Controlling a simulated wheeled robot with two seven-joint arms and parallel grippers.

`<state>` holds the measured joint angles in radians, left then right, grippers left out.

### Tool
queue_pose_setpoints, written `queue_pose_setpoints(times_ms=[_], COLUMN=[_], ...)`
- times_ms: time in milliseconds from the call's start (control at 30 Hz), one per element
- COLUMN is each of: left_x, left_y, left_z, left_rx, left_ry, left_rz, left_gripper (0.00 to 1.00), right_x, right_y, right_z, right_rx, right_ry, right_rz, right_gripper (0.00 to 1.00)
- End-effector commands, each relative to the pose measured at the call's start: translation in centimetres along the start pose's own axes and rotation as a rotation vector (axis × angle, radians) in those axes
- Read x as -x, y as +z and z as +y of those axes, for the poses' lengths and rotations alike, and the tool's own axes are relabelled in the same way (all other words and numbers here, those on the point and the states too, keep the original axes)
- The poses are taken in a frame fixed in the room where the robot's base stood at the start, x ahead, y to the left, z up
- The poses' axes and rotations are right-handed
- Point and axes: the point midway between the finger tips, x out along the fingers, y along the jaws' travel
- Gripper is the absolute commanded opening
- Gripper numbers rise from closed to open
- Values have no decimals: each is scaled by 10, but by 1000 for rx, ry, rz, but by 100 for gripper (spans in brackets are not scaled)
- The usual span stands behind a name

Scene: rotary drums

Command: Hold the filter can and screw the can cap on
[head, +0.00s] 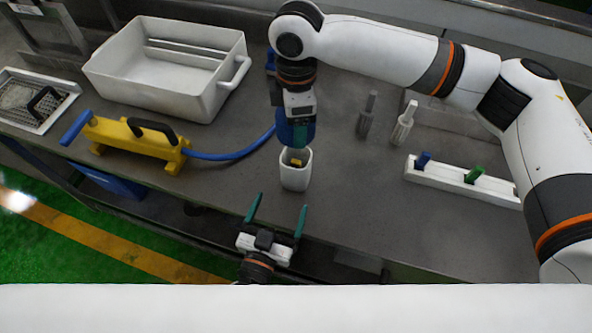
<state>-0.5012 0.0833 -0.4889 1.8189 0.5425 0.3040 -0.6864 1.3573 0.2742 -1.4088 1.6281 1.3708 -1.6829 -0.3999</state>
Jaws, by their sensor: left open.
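The filter can (295,177) is a white, open-topped cup standing upright near the front edge of the grey bench, with something small and yellow inside. My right gripper (299,134) points down just above and behind it. Its teal finger lies against a blue round piece (283,131) that looks like the can cap; the cap is apart from the can, and the far finger is hidden. My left gripper (277,211) is open and empty, in front of the can at the bench edge, with its two teal fingers spread toward the can.
A yellow hand pump (128,140) with a blue hose (232,154) stands left of the can. A white tub (165,95) is behind it. A white holder (446,180) with blue and green pieces and two small upright fittings (403,125) stand at right.

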Motion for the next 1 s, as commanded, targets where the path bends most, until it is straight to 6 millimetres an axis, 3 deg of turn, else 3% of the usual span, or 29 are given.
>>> queue_pose_setpoints(times_ms=[367, 800, 1000], left_x=[-10, -89, -113], left_y=[0, 1, 0], left_z=[0, 0, 0], left_rx=[0, 0, 0], left_ry=[0, -1, -1], left_rz=[0, -1, 1], left_gripper=[87, 87, 87], right_x=[0, 0, 0], right_y=[0, 0, 0], right_z=[0, 0, 0], right_rx=[0, 0, 0], right_ry=[0, 0, 0], right_rz=[0, 0, 0], right_gripper=[47, 47, 47])
